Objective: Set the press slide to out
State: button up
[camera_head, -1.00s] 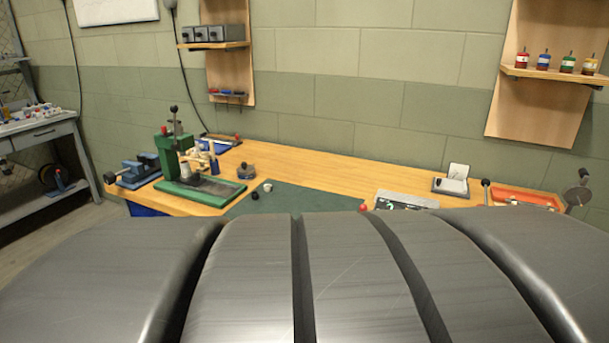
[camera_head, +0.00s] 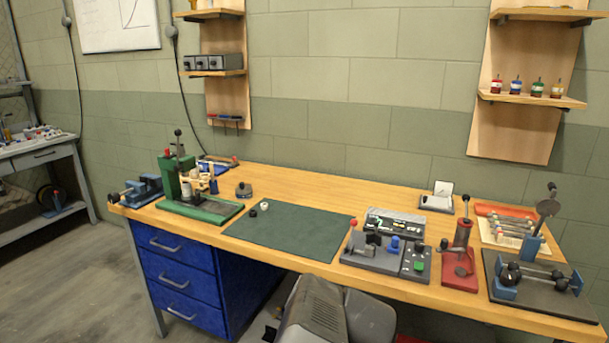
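A green press (camera_head: 170,178) with an upright lever and a black knob stands at the left of the workbench, on a green base (camera_head: 200,208) with a dark bed. A smaller red press (camera_head: 459,259) with its own upright lever stands on the right part of the bench. I cannot tell for sure which one carries the press slide, and the slide's position is too small to read. My gripper is not in view.
The wooden workbench (camera_head: 300,188) runs along the wall. A green mat (camera_head: 290,231) lies mid-bench, mostly clear. A blue vise (camera_head: 140,188) sits at the far left. A grey switch fixture (camera_head: 375,253) and a dark plate with a blue stand (camera_head: 540,285) are at right. Blue drawers (camera_head: 180,270) are below.

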aim_at(195, 199)
jog(key=i+j+u, duration=0.2)
jog(key=i+j, duration=0.45)
jog(key=i+j+u, duration=0.2)
jog(key=i+j, duration=0.3)
jog(key=i, duration=0.25)
